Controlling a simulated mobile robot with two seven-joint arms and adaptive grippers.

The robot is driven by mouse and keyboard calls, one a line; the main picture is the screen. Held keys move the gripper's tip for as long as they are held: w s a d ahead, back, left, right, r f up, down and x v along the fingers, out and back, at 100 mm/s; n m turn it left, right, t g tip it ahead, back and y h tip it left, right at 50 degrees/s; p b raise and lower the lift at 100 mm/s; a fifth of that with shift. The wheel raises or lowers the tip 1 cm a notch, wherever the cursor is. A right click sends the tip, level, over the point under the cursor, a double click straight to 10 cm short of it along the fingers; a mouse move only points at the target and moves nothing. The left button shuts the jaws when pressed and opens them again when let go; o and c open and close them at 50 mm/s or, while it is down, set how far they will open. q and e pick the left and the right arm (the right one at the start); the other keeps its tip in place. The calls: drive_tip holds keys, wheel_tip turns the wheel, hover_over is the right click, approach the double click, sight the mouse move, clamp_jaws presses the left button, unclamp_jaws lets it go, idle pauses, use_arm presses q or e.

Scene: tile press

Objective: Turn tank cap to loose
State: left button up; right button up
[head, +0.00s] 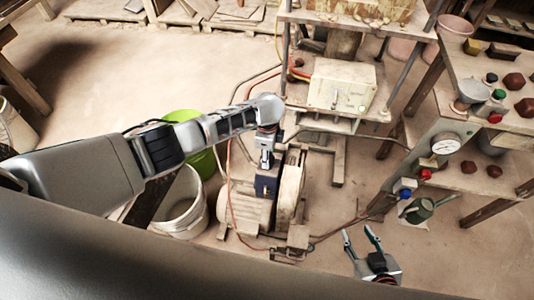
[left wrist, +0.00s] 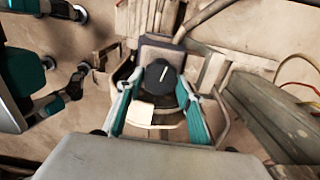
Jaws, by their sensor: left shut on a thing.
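The tank cap (left wrist: 163,75) is a round black knob with a short white line, seen between the teal fingers of my left gripper (left wrist: 160,100) in the left wrist view. The white line is close to upright in that view, leaning slightly right. In the head view my left gripper (head: 266,160) points down at the top of a dark blue tank (head: 267,186), and hides the cap. The gripper is shut on the cap. My right gripper (head: 362,243) is open and empty at the lower right, apart from the tank.
A pale motor and wheel (head: 290,190) stand close beside the tank, with hoses around them. A white bucket (head: 185,205) and a green bucket (head: 190,150) are to the left. A panel with a gauge (head: 446,144) and buttons stands at the right. Floor at the upper left is clear.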

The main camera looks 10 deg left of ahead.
use_arm(q)
drive_tip(key=shift+s+f+n+p, duration=0.2)
drive_tip(key=shift+n+p, duration=0.4)
drive_tip(key=shift+n, duration=0.5)
use_arm(e)
drive_tip(key=shift+w+r, duration=0.25)
drive_tip(key=shift+r, duration=0.9)
drive_tip(key=shift+f, duration=0.15)
use_arm(q)
drive_tip(key=o, duration=1.1)
drive_tip(key=shift+w+r, duration=0.1)
use_arm(e)
drive_tip(key=shift+d, duration=0.15)
use_arm(q)
wheel_tip(320, 180, up, 12)
